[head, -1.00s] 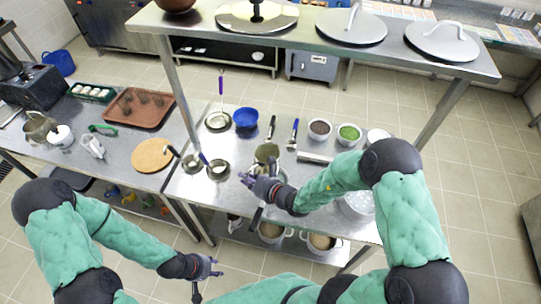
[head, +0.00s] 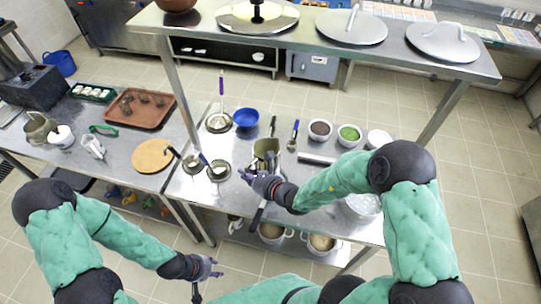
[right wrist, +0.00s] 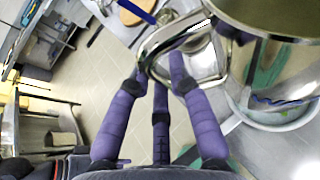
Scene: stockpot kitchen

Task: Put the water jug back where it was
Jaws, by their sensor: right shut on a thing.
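The water jug is a shiny metal jug (head: 266,146) over the middle of the steel table in the head view. In the right wrist view its body (right wrist: 285,60) fills the upper right, with its looped handle (right wrist: 190,35) toward the fingers. My right gripper (head: 246,178) is just in front of the jug in the head view. Its purple fingers (right wrist: 165,75) are shut on the jug's handle. Whether the jug's base touches the table is hidden. My left gripper (head: 216,267) is low in the head view, away from the jug, and its opening is too small to judge.
Small pans (head: 219,170) and a blue bowl (head: 246,118) stand left of the jug. Bowls of food (head: 349,134) and a cylinder (head: 316,159) are at right. A raised shelf (head: 390,50) spans the back. Pots (head: 321,243) sit below the table.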

